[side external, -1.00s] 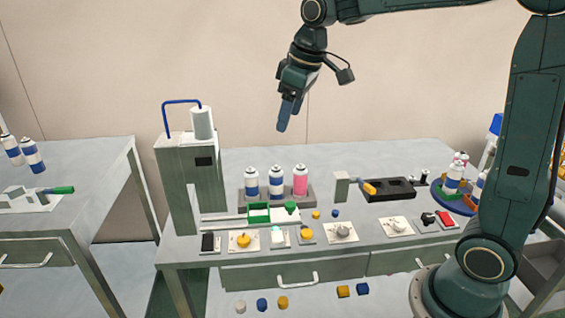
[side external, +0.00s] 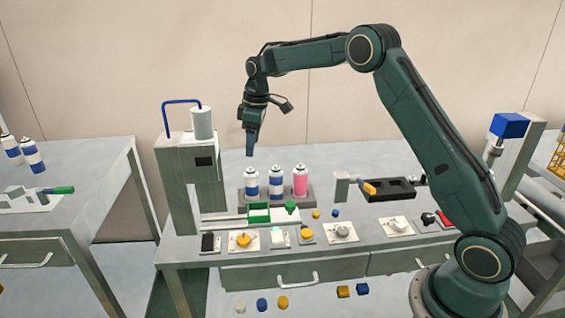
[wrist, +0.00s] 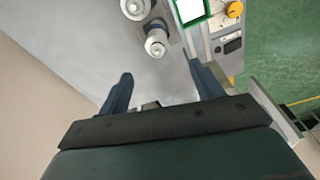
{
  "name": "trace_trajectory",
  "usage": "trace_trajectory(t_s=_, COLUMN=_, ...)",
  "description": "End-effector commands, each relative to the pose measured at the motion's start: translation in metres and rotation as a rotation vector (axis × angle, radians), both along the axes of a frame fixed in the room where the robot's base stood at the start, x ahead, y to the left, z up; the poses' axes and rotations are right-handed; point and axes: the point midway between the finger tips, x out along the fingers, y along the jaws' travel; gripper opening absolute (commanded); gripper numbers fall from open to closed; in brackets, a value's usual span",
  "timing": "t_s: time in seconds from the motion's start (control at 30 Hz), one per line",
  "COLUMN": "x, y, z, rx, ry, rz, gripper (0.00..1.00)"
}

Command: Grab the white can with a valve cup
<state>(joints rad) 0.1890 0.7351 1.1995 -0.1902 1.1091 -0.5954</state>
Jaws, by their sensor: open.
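Two white cans with blue bands, the left one (side external: 251,184) and the middle one (side external: 276,184), stand upright in a grey rack (side external: 310,201) beside a pink can (side external: 300,182). I cannot tell from their small tops which has a valve cup. My gripper (side external: 250,154) points down, empty, just above the left white can in the side view. In the wrist view my gripper (wrist: 163,82) shows its two fingers spread apart. One can top (wrist: 155,44) lies ahead of the fingers there, and another (wrist: 133,7) is at the top edge.
A grey crimping machine (side external: 190,175) with a blue tube stands left of the rack. A green frame (side external: 259,212) and several buttons and knobs lie in front. A black tray (side external: 389,189) is to the right. The table behind the rack is clear.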

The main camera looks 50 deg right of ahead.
Motion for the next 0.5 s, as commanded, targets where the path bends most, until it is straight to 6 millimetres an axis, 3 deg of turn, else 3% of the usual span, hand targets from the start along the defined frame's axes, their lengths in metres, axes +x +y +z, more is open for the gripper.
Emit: trace_trajectory(t_s=0.5, x=0.005, y=-0.001, z=-0.02, rx=0.001, ry=0.006, rz=0.009, gripper=0.66)
